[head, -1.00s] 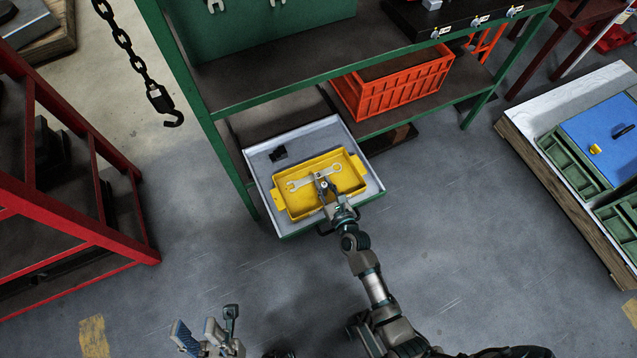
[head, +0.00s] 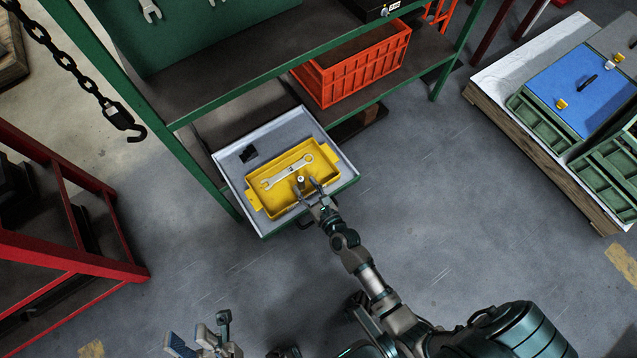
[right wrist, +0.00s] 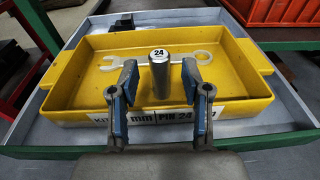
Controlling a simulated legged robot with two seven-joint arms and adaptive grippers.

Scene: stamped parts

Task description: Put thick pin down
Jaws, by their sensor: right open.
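The thick pin (right wrist: 159,76) is a short metal cylinder marked 24 on its top. It stands upright in the yellow tray (right wrist: 70,69), and in the head view the pin (head: 300,182) is near the tray's front side. My right gripper (head: 312,188) is open, with the pin between or just beyond its fingers and apart from them; its blue-padded fingers also show in the right wrist view (right wrist: 160,82). A wrench (head: 288,172) lies in the tray behind the pin. My left gripper (head: 198,340) is at the bottom edge, empty, its fingers apart.
The yellow tray sits in a grey drawer (head: 229,163) pulled out from a green shelf. A small black part (head: 248,153) lies in the drawer. An orange crate (head: 365,70) is on the shelf. A chain hook (head: 125,122) hangs at left. The floor at centre right is clear.

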